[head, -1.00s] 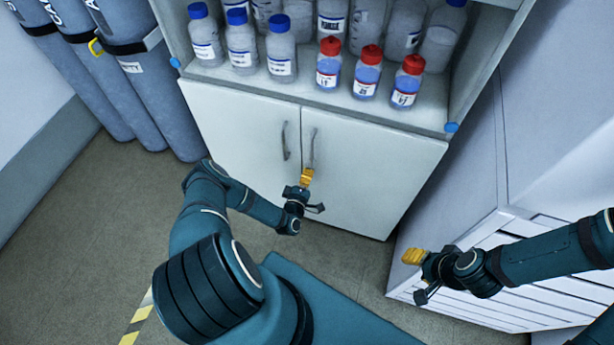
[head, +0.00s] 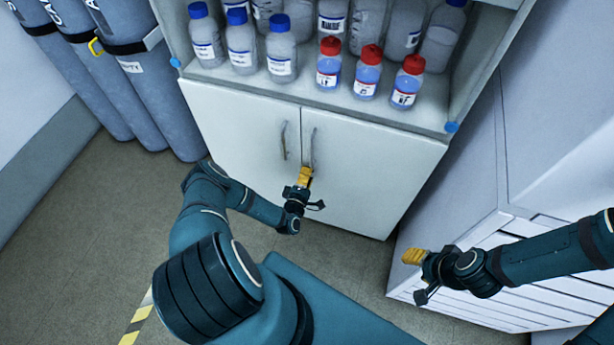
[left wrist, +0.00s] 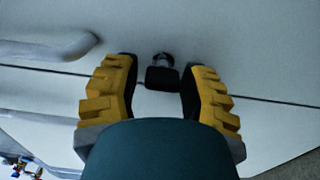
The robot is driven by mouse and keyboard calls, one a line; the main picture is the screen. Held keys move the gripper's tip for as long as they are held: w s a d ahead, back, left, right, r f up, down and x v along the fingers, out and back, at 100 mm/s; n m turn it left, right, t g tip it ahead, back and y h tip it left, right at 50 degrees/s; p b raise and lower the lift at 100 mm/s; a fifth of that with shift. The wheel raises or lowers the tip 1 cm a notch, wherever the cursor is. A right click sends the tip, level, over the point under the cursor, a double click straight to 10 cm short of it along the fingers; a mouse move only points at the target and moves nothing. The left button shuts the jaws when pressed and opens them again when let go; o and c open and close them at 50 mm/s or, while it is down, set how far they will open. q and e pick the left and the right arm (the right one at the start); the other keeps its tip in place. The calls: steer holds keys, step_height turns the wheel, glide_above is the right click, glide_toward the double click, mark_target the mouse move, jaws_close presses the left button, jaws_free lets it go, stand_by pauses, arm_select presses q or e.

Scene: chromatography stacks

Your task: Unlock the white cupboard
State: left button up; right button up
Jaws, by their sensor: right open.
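The white cupboard (head: 240,130) has two closed doors under an open shelf. A vertical grey handle stands on the left door (head: 284,140) and another on the right door (head: 312,147). In the left wrist view, a small dark key-like piece (left wrist: 161,77) stands out at the seam between the doors. My left gripper (head: 305,175) is at the doors just below the handles. In the left wrist view its yellow fingers (left wrist: 160,88) are open on either side of the dark piece, with narrow gaps. My right gripper (head: 413,256) is empty, away from the cupboard.
Several bottles with blue caps and red caps (head: 368,72) stand on the shelf above the doors. Grey gas cylinders (head: 145,75) stand at the left. A white drawer unit (head: 490,250) is at the right, near my right arm.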

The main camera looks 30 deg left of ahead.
arm_select(q)
steer(key=shift+o, duration=0.7)
steer(key=shift+f, duration=0.1)
